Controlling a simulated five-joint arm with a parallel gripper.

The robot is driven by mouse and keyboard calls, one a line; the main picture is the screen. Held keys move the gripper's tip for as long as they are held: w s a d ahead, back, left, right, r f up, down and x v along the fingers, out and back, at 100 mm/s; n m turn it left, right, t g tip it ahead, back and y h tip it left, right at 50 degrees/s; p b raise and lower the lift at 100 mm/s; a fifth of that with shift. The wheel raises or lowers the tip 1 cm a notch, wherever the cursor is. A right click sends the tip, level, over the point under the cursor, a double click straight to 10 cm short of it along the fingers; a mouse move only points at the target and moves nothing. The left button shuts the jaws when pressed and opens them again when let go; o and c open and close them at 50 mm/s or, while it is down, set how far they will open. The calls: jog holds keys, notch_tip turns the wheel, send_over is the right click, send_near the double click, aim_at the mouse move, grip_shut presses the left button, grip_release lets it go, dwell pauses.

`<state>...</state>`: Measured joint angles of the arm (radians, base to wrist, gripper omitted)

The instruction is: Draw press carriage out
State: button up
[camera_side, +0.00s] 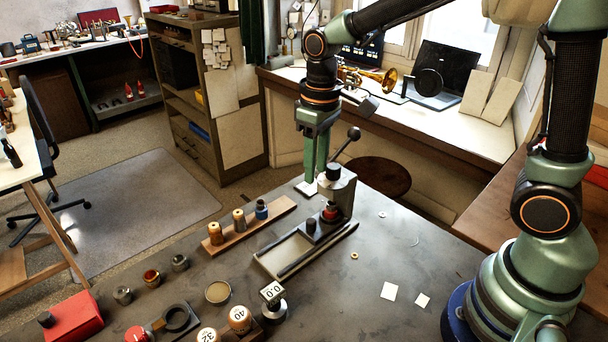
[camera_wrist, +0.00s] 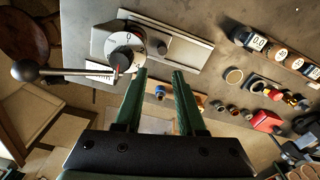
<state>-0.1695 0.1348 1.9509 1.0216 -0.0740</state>
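The press (camera_side: 341,188) is a grey block with a black round head and a ball-ended lever; in the wrist view its dial-marked head (camera_wrist: 124,48) is at upper left. The carriage, with its dark upright knob (camera_side: 311,226), sits at the press end of a flat base with dark rails (camera_side: 281,258). The knob also shows in the wrist view (camera_wrist: 161,47), beside the press head. My gripper (camera_side: 314,178) points down just behind and left of the press head, apart from the knob. Its green fingers are spread with nothing between them in the wrist view (camera_wrist: 159,73).
A wooden strip (camera_side: 251,224) with several small pots stands left of the press. The front of the rail base is clear. Number-marked cylinders (camera_side: 239,318), a round dish (camera_side: 218,292) and a red box (camera_side: 71,316) stand toward the front. White squares (camera_side: 389,291) lie at right.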

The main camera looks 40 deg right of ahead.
aim_at(311, 220)
jog(key=f, duration=1.3)
jog(key=shift+w+a+f, duration=0.15)
jog(key=shift+w+a, duration=0.1)
jog(key=shift+a, duration=0.05)
grip_shut()
dwell(1.0)
